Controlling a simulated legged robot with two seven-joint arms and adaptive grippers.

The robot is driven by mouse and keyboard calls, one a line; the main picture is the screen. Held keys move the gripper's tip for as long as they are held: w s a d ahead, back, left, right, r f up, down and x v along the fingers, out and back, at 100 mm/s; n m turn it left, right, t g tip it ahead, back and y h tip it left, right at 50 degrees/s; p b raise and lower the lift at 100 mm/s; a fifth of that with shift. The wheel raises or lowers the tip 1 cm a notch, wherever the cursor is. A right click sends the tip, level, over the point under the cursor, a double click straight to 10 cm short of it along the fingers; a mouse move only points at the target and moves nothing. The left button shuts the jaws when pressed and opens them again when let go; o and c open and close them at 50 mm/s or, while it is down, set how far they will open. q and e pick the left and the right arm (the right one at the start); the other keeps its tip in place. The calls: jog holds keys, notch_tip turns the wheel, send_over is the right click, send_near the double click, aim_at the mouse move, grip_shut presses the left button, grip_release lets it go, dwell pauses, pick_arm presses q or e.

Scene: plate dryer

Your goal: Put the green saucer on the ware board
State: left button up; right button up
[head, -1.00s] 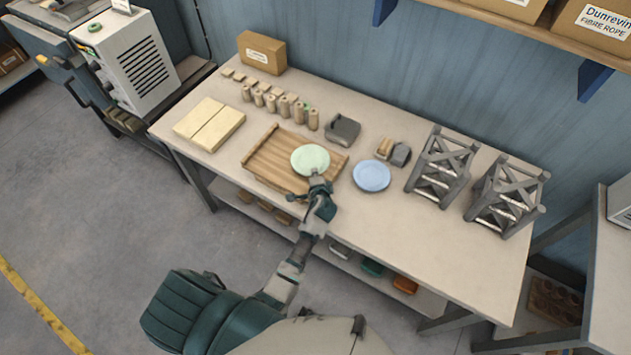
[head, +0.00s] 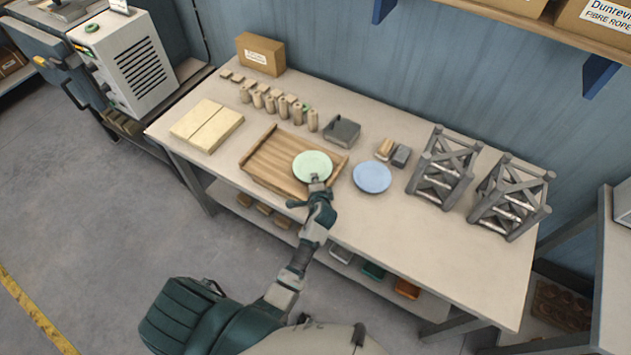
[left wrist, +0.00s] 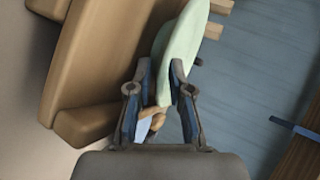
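The green saucer (head: 312,167) is pale green and round. In the head view it shows over the right part of the wooden ware board (head: 268,165), a slatted tray with raised edges. My left gripper (head: 317,182) is at the saucer's near rim. In the left wrist view the saucer (left wrist: 182,42) appears nearly edge-on with its rim between the fingers of my left gripper (left wrist: 160,75), which looks shut on it. The board (left wrist: 110,60) lies to the left there, and a gap seems to separate them. My right gripper is out of view.
A blue plate (head: 372,177) lies right of the board. Two dark racks (head: 443,167) stand further right. Flat cream slabs (head: 207,125) lie left. The table front right is clear.

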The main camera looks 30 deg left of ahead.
pick_arm(q)
jog(key=shift+s+d+r, duration=0.2)
jog(key=shift+d+r, duration=0.05)
jog(key=v, duration=1.1)
jog(key=shift+s+r, duration=0.25)
jog(key=shift+d, duration=0.15)
jog(key=s+d+f+n+g+h, duration=0.1)
jog(key=s+f+n+g+h, duration=0.35)
jog(key=s, duration=0.75)
jog(key=s+f+n+g+h, duration=0.3)
jog(key=s+f+n, duration=0.15)
jog(key=s, duration=0.85)
notch_tip(320, 180, down, 24)
jog(key=s+a+f+m+g, duration=0.1)
jog(key=s+a+f+g, duration=0.1)
jog(key=s+f, duration=1.6)
jog(key=shift+s+a+y, duration=0.35)
jog(key=shift+s+a, duration=0.05)
jog(key=shift+s, duration=0.1)
